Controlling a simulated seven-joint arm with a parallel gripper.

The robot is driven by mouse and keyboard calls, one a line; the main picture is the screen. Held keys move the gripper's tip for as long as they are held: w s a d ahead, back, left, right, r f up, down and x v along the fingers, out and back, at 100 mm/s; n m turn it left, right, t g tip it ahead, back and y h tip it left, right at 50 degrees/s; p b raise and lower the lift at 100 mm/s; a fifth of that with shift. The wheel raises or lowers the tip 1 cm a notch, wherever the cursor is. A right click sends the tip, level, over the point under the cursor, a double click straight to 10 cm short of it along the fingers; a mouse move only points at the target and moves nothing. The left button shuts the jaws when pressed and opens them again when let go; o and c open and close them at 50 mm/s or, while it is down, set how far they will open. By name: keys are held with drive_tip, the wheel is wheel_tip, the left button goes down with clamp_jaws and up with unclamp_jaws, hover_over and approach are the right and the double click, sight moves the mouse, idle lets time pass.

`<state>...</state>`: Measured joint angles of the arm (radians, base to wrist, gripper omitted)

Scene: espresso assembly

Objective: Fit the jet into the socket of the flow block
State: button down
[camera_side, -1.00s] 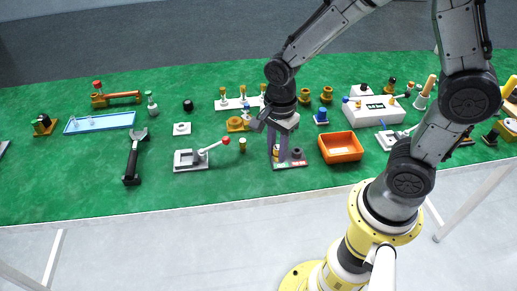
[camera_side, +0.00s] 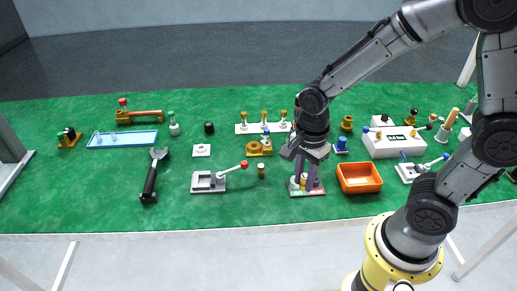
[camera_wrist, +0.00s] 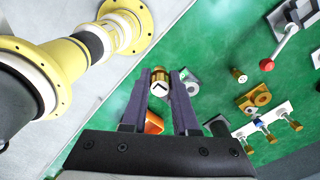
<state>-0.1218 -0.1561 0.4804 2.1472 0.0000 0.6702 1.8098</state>
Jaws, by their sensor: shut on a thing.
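In the side view the gripper (camera_side: 304,178) points down over a small light board (camera_side: 307,193), and the jet shows low between the fingers. I cannot tell whether it touches the board. A brass block with a round opening, probably the flow block (camera_side: 259,149), stands left of and behind the gripper; it also shows in the wrist view (camera_wrist: 255,99).
A grey ring (camera_wrist: 192,88) sits beside the right finger. Another brass cylinder (camera_side: 261,170) stands on the green mat, near a grey fixture with a red-knobbed lever (camera_side: 208,182). An orange bin (camera_side: 359,179) is close on the right. A white rack (camera_side: 243,128) stands behind.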

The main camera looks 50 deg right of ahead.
drive_tip(key=shift+r, duration=0.15)
drive_tip(key=w+r+n, duration=0.1)
drive_tip(key=w+r, duration=0.2)
drive_tip(key=w, duration=0.7)
drive_tip(key=m, duration=0.2)
hover_over(254, 149)
drive_tip(key=w+d, duration=0.1)
drive_tip(key=w, duration=0.1)
wheel_tip(254, 149, down, 8)
drive_tip(key=shift+s+d+f, duration=0.2)
drive_tip(key=shift+s+d, duration=0.1)
drive_tip(key=shift+d, duration=0.05)
drive_tip(key=shift+f, duration=0.15)
drive_tip(key=shift+f, duration=2.15)
